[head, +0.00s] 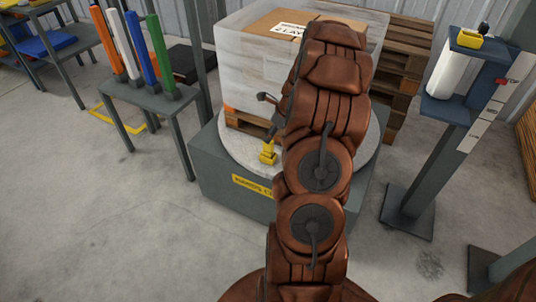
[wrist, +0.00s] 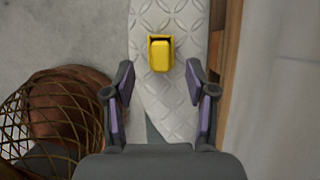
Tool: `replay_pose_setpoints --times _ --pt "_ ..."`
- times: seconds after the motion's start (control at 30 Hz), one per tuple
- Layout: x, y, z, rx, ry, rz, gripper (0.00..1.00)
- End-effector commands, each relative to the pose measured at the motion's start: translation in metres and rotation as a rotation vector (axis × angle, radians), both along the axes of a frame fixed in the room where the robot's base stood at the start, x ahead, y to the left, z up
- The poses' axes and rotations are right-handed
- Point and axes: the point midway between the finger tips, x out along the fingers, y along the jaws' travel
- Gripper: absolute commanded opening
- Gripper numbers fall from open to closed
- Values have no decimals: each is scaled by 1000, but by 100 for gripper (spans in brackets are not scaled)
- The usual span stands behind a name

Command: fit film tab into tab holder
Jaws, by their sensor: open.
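A yellow holder (wrist: 150,41) sits on the grey patterned turntable plate (wrist: 178,112) in the wrist view. A lighter yellow block, seemingly the film tab (wrist: 161,57), lies inside its frame; how deep it sits I cannot tell. In the head view the yellow holder (head: 267,153) stands on the turntable's near edge, below the wrapped load. My gripper (wrist: 159,75) is open. Its two fingers stand apart on either side, just short of the yellow block, with nothing between them. My arm hides part of the turntable in the head view.
The wrapped load (head: 245,75) stands on a pallet on the turntable (head: 240,150). At left, a small table (head: 150,97) holds coloured posts. At right stands a mast with a film roll (head: 447,72) and a yellow part (head: 470,40). Floor at left front is clear.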

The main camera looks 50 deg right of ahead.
Motion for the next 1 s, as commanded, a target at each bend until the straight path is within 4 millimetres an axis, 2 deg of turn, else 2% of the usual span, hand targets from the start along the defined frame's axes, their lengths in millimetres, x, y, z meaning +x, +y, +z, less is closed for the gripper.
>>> replay_pose_setpoints --times 0.43,0.7,1.0 --pt "11 2 -33 3 0 -9 56" --pt "22 7 -68 4 2 -6 56" --pt "25 7 -73 1 1 -7 56"
